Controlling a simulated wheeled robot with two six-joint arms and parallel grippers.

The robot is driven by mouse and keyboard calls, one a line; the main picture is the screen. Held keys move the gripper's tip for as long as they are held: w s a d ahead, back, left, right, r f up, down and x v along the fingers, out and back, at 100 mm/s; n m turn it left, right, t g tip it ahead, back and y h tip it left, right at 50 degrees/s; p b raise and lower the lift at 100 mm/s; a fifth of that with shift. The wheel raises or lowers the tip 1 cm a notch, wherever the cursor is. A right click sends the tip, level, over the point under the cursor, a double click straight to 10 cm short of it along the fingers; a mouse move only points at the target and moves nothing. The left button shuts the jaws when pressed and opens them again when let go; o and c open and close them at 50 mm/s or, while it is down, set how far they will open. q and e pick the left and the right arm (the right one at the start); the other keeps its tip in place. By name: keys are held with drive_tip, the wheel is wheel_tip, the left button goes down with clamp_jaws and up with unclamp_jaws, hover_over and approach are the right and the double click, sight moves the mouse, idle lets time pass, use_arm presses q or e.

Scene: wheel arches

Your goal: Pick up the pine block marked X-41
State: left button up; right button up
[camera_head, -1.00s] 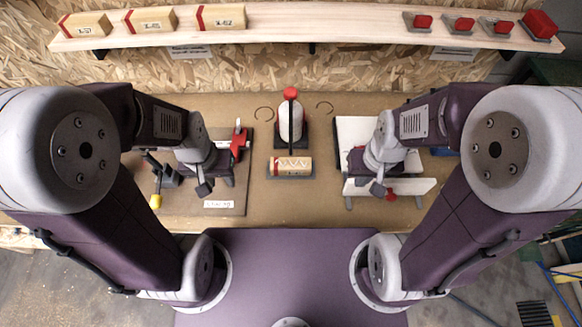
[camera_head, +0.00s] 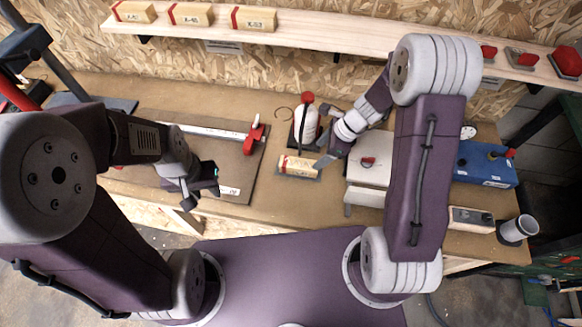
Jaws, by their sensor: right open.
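A pale pine block (camera_head: 299,166) with a red end band lies on a small dark pad in the middle of the bench. Its mark is too small to read surely. My right gripper (camera_head: 324,156) is open, right beside the block's right end; I cannot tell whether it touches.
A white bottle with a red top (camera_head: 307,122) stands just behind the block. A brown board with a red clamp (camera_head: 254,136) lies to the left. A white stand (camera_head: 369,172) and a blue box (camera_head: 485,165) are to the right. The shelf (camera_head: 330,31) runs behind.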

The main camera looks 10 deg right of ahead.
sight(311, 165)
drive_tip(key=x, duration=0.3)
drive_tip(key=b+x, duration=0.1)
drive_tip(key=x, duration=0.2)
drive_tip(key=d+x, duration=0.1)
drive_tip(key=x, duration=0.2)
drive_tip(key=shift+s+f, duration=0.2)
drive_tip(key=shift+s, duration=0.1)
drive_tip(key=shift+w+a+f, duration=0.1)
drive_tip(key=shift+w+f, duration=0.05)
drive_tip(key=shift+f, duration=0.1)
clamp_jaws()
drive_tip(key=shift+r, duration=0.2)
